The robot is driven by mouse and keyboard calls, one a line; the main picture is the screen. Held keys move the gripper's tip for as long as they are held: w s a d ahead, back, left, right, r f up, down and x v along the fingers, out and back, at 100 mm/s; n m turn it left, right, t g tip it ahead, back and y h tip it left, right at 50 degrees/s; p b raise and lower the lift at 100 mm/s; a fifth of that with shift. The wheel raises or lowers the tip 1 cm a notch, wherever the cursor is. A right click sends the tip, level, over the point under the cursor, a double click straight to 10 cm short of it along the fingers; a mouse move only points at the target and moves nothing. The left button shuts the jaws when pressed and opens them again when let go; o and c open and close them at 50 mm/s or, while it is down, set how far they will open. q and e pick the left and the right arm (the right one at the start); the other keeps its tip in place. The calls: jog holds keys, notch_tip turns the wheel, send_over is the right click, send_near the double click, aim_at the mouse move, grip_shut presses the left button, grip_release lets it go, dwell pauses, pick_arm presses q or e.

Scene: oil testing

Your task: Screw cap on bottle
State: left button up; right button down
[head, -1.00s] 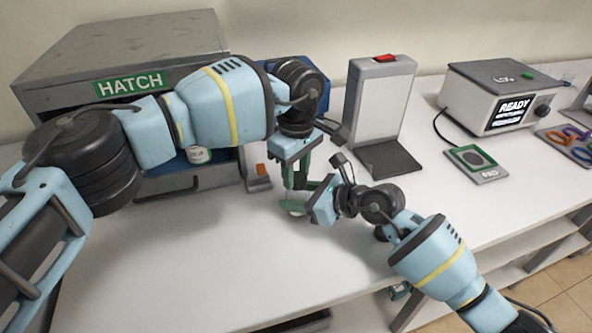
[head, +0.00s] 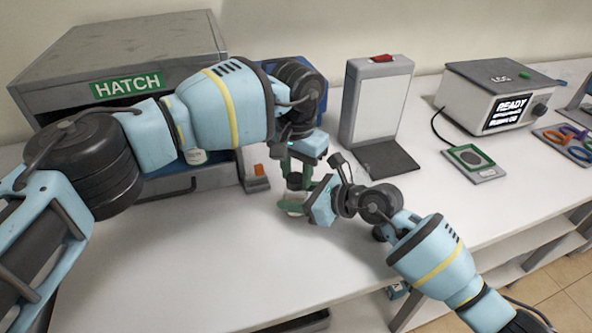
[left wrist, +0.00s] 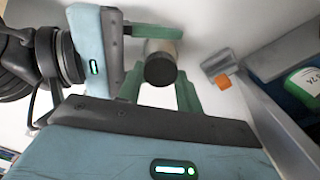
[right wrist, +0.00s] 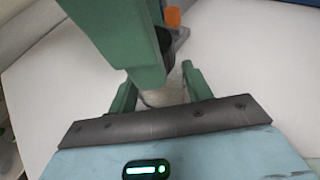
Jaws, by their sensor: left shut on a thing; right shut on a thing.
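A small clear bottle (head: 292,206) stands near the middle of the table, mostly hidden by my grippers. My right gripper (head: 300,204) is shut around its body from the right; the bottle also shows between these fingers in the right wrist view (right wrist: 165,92). A dark round cap (left wrist: 160,70) sits at the bottle's top, between the green fingers of my left gripper (left wrist: 160,90), which is shut on it from above. The cap also shows in the right wrist view (right wrist: 164,45), partly behind a left finger. I cannot tell how tightly the cap sits on the bottle.
A grey hatch cabinet (head: 120,55) stands at the back left, behind my left arm. An upright white-faced stand (head: 377,105) is behind the grippers. A tester box (head: 490,95) and a pad (head: 474,162) are to the right. The table's front is clear.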

dwell(0.3)
pick_arm(q)
jog(key=o, duration=0.9)
jog(key=shift+o, duration=0.2)
jog(key=shift+r, duration=2.25)
jog(key=shift+c, duration=0.4)
